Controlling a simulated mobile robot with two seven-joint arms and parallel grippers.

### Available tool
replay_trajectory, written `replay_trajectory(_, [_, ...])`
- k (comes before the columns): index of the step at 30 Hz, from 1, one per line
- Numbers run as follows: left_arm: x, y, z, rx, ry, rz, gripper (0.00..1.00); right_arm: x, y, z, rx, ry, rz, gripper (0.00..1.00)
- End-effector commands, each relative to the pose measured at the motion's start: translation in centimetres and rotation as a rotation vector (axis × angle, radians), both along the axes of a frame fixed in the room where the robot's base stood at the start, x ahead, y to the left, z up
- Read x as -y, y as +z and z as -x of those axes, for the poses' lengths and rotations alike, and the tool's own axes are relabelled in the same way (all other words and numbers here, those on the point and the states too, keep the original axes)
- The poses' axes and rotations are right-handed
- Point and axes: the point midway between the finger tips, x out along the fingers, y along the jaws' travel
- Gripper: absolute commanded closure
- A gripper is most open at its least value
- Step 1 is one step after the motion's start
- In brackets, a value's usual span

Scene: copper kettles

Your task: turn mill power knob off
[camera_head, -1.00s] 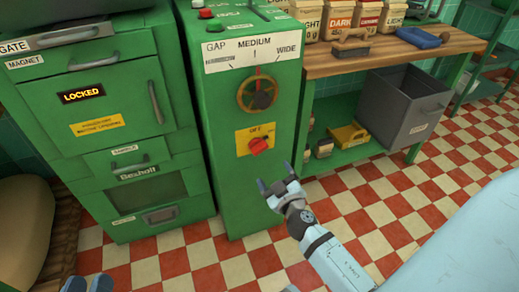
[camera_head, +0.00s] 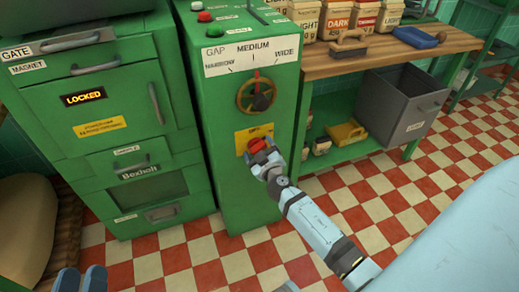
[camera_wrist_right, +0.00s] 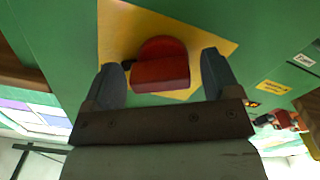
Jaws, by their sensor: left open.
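The red power knob (camera_head: 257,145) sits on a yellow plate (camera_head: 241,138) low on the front of the green mill cabinet (camera_head: 228,195). My right gripper (camera_head: 262,161) is at the knob and partly covers it. In the right wrist view, the knob (camera_wrist_right: 160,72) lies between the two fingers of the right gripper (camera_wrist_right: 162,80), with small gaps seen on both sides, so it looks open. The knob's label is partly hidden. My left gripper (camera_head: 80,281) is open and empty at the bottom left edge of the head view.
Above the knob is a brass gap wheel (camera_head: 259,95). A green cabinet with a "LOCKED" display (camera_head: 84,97) stands at the left. A wooden workbench (camera_head: 395,58) and a grey bin (camera_head: 403,103) are at the right. The checkered floor (camera_head: 440,185) in front is clear.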

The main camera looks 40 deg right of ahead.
Motion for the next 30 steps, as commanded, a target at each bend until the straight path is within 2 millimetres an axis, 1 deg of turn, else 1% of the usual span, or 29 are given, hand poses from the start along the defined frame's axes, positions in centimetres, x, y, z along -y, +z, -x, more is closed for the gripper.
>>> replay_trajectory(1, [0.01,0.0,0.0,0.0,0.0,0.001,0.57,0.0,-0.01,0.01,0.0,0.0,0.0,0.29])
replay_trajectory(6, [0.01,-0.01,0.02,0.0,0.0,0.001,0.57,0.01,0.0,0.02,0.0,0.0,0.0,0.66])
replay_trajectory(12, [0.01,-0.04,0.01,-0.001,0.0,0.0,0.57,0.0,-0.01,0.03,-0.001,0.0,0.006,0.66])
replay_trajectory(17, [0.02,-0.19,0.02,-0.004,-0.001,0.0,0.57,0.0,-0.03,0.03,-0.01,0.0,0.043,0.66])
replay_trajectory(23, [0.06,-0.62,0.01,-0.015,-0.005,-0.004,0.57,0.0,-0.04,0.03,-0.037,0.0,0.156,0.66])
replay_trajectory(30, [0.08,-0.95,-0.1,-0.024,-0.009,-0.013,0.57,0.01,0.05,0.03,-0.088,-0.001,0.364,0.66])
